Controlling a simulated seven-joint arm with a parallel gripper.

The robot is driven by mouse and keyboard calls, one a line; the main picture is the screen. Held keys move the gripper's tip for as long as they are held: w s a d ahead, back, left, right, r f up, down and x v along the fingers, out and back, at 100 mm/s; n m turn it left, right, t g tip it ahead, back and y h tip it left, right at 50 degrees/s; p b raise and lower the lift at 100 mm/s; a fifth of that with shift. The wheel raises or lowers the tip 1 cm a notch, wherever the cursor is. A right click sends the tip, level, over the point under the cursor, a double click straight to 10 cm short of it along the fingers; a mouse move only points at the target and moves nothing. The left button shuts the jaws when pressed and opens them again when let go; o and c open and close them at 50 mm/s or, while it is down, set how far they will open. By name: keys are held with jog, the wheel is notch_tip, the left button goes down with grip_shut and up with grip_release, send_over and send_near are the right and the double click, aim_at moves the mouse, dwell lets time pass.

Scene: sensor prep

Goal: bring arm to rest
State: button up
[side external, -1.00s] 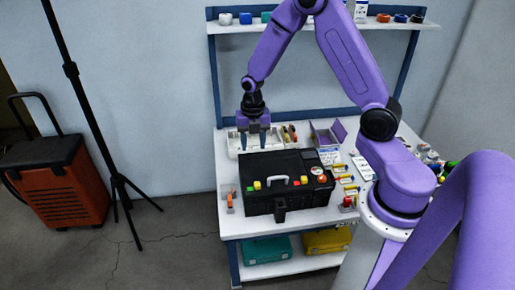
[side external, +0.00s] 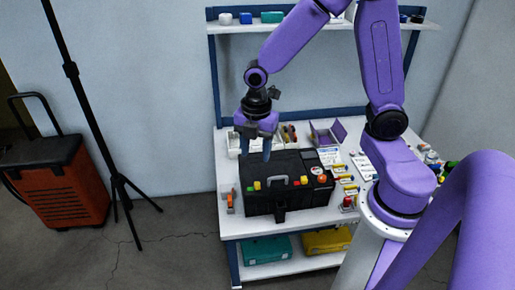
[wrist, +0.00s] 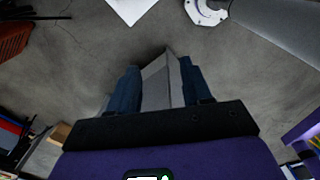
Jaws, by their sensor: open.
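My gripper (side external: 259,154) hangs above the back left of the black case (side external: 288,208) on the workbench, fingers pointing down. Its fingers look apart with nothing clearly held. In the wrist view my gripper (wrist: 160,84) shows two blue fingers with a gap between them. A grey wedge shape shows in that gap, and I cannot tell what it is. The black case is closed, with a grey handle and coloured blocks on top. I cannot tell the exact height of the fingertips above it.
The white workbench (side external: 228,220) carries small parts around the case. A shelf (side external: 232,29) with small items runs behind. A black tripod (side external: 118,182) and an orange wheeled box (side external: 62,195) stand on the floor at left. A teal case (side external: 266,250) sits below.

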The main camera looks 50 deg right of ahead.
jog(key=shift+s+a+r, duration=0.25)
jog(key=shift+s, duration=0.2)
jog(key=s+r+m, duration=0.3)
jog(key=s+m, duration=0.1)
jog(key=s, duration=0.4)
jog(key=s+r+m, duration=0.3)
jog(key=s+m, duration=0.1)
jog(key=s, duration=0.5)
jog(key=shift+s+a+r+m, duration=0.15)
jog(key=shift+a+r+m, duration=0.05)
jog(key=shift+a+m, duration=0.1)
